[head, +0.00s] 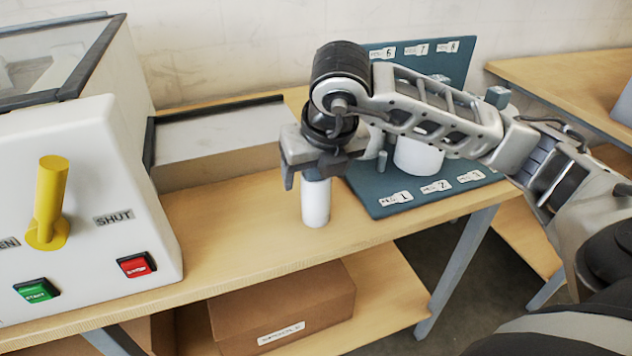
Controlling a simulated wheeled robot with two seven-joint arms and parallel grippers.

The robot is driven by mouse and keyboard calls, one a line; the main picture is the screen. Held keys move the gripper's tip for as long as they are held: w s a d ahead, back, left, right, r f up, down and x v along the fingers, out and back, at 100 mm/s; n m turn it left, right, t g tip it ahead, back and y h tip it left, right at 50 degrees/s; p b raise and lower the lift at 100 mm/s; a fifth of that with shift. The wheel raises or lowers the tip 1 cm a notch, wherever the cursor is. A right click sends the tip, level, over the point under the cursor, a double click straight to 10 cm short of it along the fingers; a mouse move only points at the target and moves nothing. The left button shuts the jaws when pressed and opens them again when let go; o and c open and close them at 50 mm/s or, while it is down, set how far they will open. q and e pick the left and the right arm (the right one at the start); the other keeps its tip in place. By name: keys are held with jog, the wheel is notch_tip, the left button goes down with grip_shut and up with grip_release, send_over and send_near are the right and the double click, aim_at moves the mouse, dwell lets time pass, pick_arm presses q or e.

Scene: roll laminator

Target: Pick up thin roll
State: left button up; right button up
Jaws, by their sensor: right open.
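A thin white roll (316,203) stands upright on the wooden table, just left of the blue board. My right gripper (314,174) points down over its top, with a finger showing on the left side. The gripper is open, and the roll's upper end is hidden by it. I cannot tell whether the fingers touch the roll. A thicker white roll (419,157) stands on the blue board, partly behind my right arm. My left gripper is not in view.
The laminator (90,170) with a yellow lever (48,200) fills the left. The blue board (410,205) with numbered labels lies at the right. A cardboard box (285,305) sits on the lower shelf. The table front (240,235) is clear.

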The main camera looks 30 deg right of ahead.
jog(key=c, duration=1.1)
jog(key=shift+r, duration=0.1)
